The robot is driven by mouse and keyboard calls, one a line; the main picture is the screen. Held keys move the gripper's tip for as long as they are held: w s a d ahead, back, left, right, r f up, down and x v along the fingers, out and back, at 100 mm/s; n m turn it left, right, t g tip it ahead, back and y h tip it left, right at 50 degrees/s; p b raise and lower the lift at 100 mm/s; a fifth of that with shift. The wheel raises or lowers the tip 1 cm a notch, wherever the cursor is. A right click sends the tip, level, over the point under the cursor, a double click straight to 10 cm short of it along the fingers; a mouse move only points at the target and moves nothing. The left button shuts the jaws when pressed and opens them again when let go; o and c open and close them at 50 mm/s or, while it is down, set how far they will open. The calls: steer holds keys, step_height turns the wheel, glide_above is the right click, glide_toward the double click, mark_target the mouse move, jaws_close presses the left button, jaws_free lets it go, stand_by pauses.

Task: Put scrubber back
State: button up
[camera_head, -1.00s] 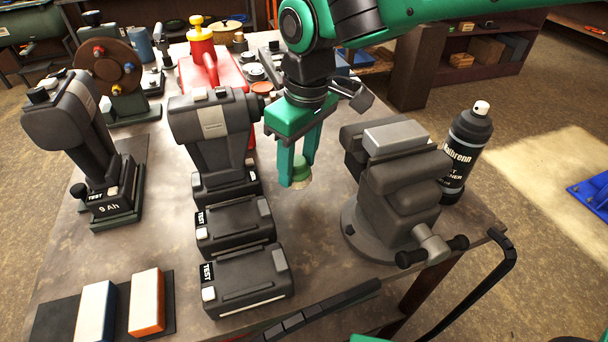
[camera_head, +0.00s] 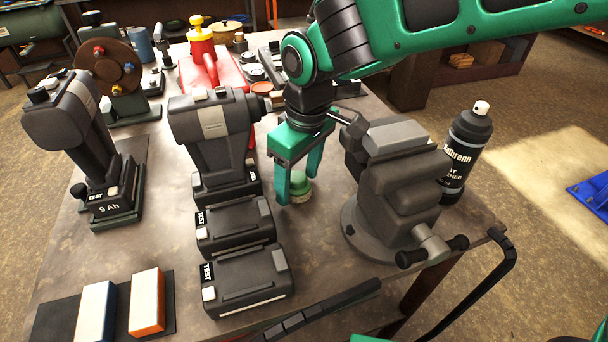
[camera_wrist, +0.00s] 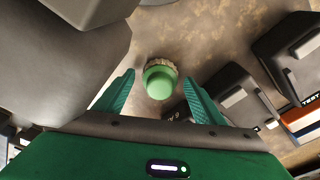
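The scrubber (camera_head: 301,187), a round green-topped piece with a pale bristle rim, stands on the workbench (camera_head: 325,265) between the drill and the vise. In the wrist view the scrubber (camera_wrist: 160,80) lies just beyond and between my fingertips, green knob facing the camera. My gripper (camera_head: 301,188) is open, its two green fingers apart, and it points down over the scrubber. In the head view a finger partly hides the scrubber's left side.
The grey vise (camera_head: 398,190) stands close to the right of my gripper, with a spray can (camera_head: 466,150) behind it. A cordless drill (camera_head: 212,130) and battery packs (camera_head: 245,280) stand close on the left. Bare bench lies in front of the scrubber.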

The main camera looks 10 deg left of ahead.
mark_target(305, 183)
step_height(305, 183, up, 12)
steer(key=d, duration=0.1)
steer(key=shift+s+d, duration=0.2)
steer(key=shift+s, duration=0.05)
stand_by(0.5)
